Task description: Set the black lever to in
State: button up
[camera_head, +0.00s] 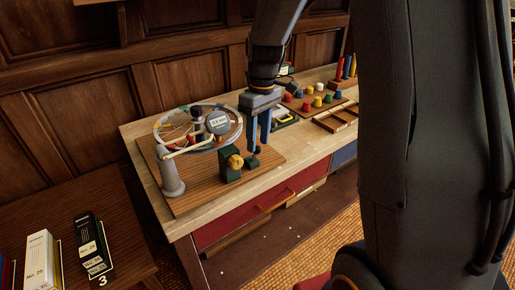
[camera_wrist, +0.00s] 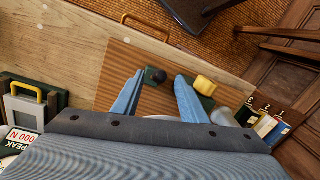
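The same knob (camera_head: 257,150) is partly hidden by a finger in the head view. My gripper (camera_head: 259,146) points down over it with its two blue fingers apart. In the wrist view my gripper (camera_wrist: 156,82) has one finger on each side of the knob, with gaps that look clear. I cannot tell which setting the lever is in.
A ring-shaped apparatus (camera_head: 160,132) with a round dial (camera_head: 218,122) and a grey post (camera_head: 172,180) shares the wooden board (camera_head: 205,197). Coloured pegs (camera_head: 318,102) and a wooden tray (camera_head: 334,118) lie farther right. A drawer handle (camera_head: 275,201) projects from the bench front.

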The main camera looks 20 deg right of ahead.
aim_at(258, 149)
jog(key=shift+s+a+f+p, duration=0.15)
jog(key=shift+f+p, duration=0.3)
jog(key=shift+f, duration=1.65)
jog(key=shift+c, duration=0.3)
grip_shut()
